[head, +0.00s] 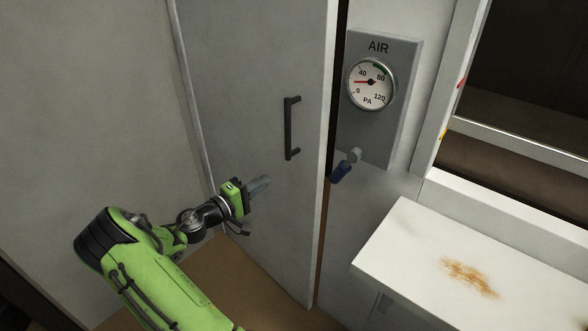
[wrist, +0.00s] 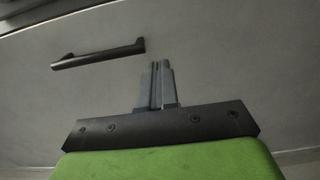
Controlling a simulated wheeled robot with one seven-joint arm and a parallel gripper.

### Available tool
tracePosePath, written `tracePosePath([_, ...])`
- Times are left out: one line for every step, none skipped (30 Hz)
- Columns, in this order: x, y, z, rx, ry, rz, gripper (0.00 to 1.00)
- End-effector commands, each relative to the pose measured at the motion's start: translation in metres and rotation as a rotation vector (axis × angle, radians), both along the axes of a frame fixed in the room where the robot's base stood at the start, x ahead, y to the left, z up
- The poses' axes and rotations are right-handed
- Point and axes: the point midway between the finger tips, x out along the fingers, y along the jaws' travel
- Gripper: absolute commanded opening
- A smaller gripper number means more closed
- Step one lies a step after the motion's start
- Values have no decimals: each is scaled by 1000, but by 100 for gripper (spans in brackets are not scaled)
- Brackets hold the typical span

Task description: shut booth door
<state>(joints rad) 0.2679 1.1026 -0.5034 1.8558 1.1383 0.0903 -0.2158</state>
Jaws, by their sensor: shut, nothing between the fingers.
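The grey booth door (head: 250,110) stands in the middle of the head view. A narrow dark gap shows between its right edge and the panel beside it, so it looks slightly ajar. Its black bar handle (head: 291,128) is upright near that edge; it also shows in the wrist view (wrist: 98,54), left of the fingers. My gripper (head: 262,183) is in front of the door, below and left of the handle. In the wrist view its fingers (wrist: 158,66) are together and empty, pointing at the door face. I cannot tell whether they touch it.
A white shelf (head: 410,235) with an orange-brown powder patch (head: 468,277) juts out at the lower right.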

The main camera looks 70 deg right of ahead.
Motion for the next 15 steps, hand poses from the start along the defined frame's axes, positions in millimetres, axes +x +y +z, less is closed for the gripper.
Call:
tracePosePath([-7,-9,-1,0,-1,-6,0])
tracePosePath([-10,-15,-1,0,-1,-6,0])
tracePosePath([-15,-23,-1,-1,-3,-7,0])
tracePosePath([-18,-29,-1,0,-2,-6,0])
tracePosePath([-21,-35,-1,1,-2,-6,0])
tracePosePath([-25,-43,-1,0,-4,-7,0])
tracePosePath([-29,-49,-1,0,-2,-6,0])
tracePosePath([-32,-55,-1,0,-2,-7,0])
tracePosePath([-36,-62,-1,1,-4,-6,0])
tracePosePath([-39,-68,-1,1,-3,-6,0])
tracePosePath([-42,-73,-1,0,-4,-6,0])
tracePosePath([-46,-80,-1,2,-3,-6,0])
tracePosePath([-48,-85,-1,2,-3,-5,0])
tracePosePath([-51,-89,-1,1,-3,-4,0])
tracePosePath([-53,-94,-1,1,-3,-5,0])
